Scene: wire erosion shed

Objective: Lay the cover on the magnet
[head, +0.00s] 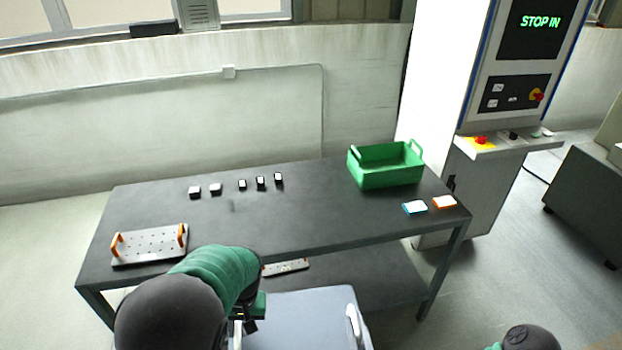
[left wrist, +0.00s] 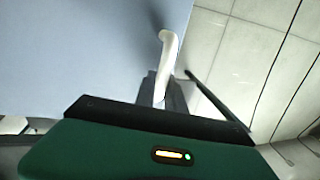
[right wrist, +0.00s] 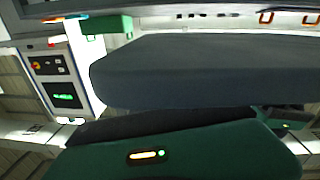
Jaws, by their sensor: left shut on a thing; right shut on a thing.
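The cover (head: 295,315) is a large pale blue-grey panel with white handles, in front of the table at the bottom of the head view. My left gripper (head: 246,322) is at its left edge. In the left wrist view, my left gripper (left wrist: 163,92) is shut on a white handle (left wrist: 169,48), beside the broad blue-grey face (left wrist: 75,50). In the right wrist view, a thick dark slab (right wrist: 200,70), seemingly the cover, lies close beyond my right gripper (right wrist: 165,122). That grip itself is hidden. My right gripper is outside the head view. I cannot pick out the magnet with certainty.
A dark table (head: 290,215) carries a drilled plate (head: 150,246) with orange handles, several small blocks (head: 242,185), a green crate (head: 385,178), a blue-edged piece (head: 414,208) and an orange-edged piece (head: 444,202). A control machine (head: 505,110) stands behind right. The table's middle is clear.

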